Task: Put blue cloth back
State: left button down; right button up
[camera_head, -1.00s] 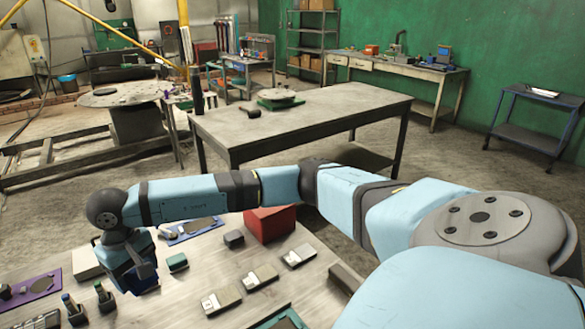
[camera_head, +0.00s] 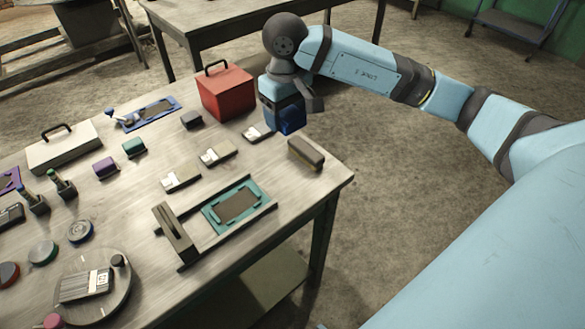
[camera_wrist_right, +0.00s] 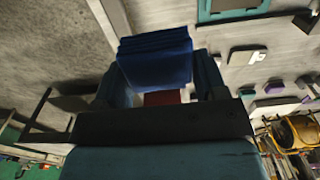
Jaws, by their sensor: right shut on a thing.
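The blue cloth (camera_head: 291,119) is a small folded dark-blue block held in my right gripper (camera_head: 287,98). The gripper and cloth are above the right edge of the workbench (camera_head: 318,178), just right of the red box. In the right wrist view the blue cloth (camera_wrist_right: 155,62) sits between the two fingers of my right gripper (camera_wrist_right: 160,85), its folded layers facing the camera. A green cloth block (camera_head: 134,147) and a purple one (camera_head: 105,167) lie on the bench to the left. My left gripper is not in view.
A red box (camera_head: 226,92) with a handle stands beside the gripper. Small grey-white tagged blocks (camera_head: 217,153), a brown brush-like block (camera_head: 306,154) and a teal-framed plate (camera_head: 236,206) lie nearby. A blue plate with a lever (camera_head: 145,113) is further left. Open floor lies to the right.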

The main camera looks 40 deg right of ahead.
send_over(287, 179)
notch_tip(287, 179, down, 15)
jog(key=shift+r+p, duration=0.1)
jog(key=shift+p, duration=0.25)
notch_tip(287, 179, down, 4)
jog(key=shift+r, duration=0.25)
jog(key=shift+f, duration=0.15)
jog(key=shift+f, duration=0.1)
jog(key=shift+f+b, duration=0.15)
jog(key=shift+b, duration=0.15)
jog(key=o, duration=0.9)
jog(key=shift+c, duration=0.2)
